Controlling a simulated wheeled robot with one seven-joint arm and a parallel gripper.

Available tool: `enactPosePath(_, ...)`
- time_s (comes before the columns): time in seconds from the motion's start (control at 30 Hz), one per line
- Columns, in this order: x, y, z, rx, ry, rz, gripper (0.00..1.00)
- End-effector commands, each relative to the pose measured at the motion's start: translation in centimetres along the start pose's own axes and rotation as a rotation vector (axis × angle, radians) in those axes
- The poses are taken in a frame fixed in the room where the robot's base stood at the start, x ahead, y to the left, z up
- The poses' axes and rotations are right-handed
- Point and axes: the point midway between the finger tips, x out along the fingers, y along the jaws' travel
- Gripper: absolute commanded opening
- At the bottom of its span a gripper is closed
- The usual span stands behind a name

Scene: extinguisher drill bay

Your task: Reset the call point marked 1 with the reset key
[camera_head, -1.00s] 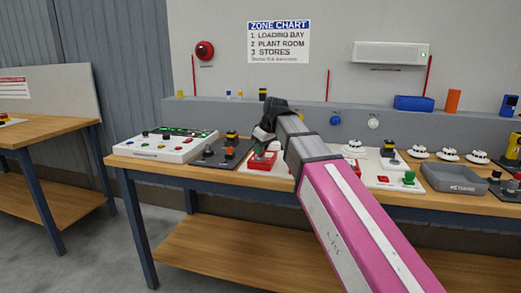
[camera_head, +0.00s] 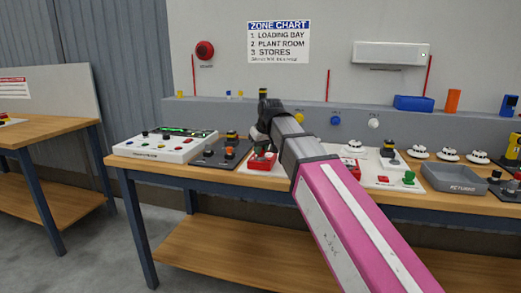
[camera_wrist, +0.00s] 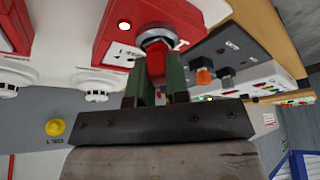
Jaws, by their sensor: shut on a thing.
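A red call point (camera_wrist: 122,38) with a lit round white lamp and a label that seems to begin with 1 fills the top of the wrist view. It also shows in the head view (camera_head: 262,162), partly hidden by my arm. A silver round lock (camera_wrist: 154,37) sits on its edge facing me. My gripper (camera_wrist: 158,82) has its green fingers shut on a small red piece, apparently the reset key (camera_wrist: 157,64). The key's far end meets the lock; I cannot tell how deep it sits. In the head view the dark gripper (camera_head: 263,138) is above the call point, its fingers mostly hidden.
A dark plate with an orange knob (camera_wrist: 205,76) stands close beside the call point. A white control panel (camera_head: 165,147) is at the bench's left end. White detectors (camera_head: 450,155) and a grey returns tray (camera_head: 455,179) lie to the right. A yellow knob (camera_wrist: 55,127) is on the ledge.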

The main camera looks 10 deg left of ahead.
Motion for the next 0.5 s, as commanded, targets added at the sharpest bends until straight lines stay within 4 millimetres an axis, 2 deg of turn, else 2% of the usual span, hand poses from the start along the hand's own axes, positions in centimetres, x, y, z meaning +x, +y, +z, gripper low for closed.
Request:
enactPosePath(0.33,0.00,-0.01,-0.01,0.035,0.000,0.014,0.00)
enactPosePath(0.5,0.00,-0.05,-0.01,0.150,0.000,0.062,0.00)
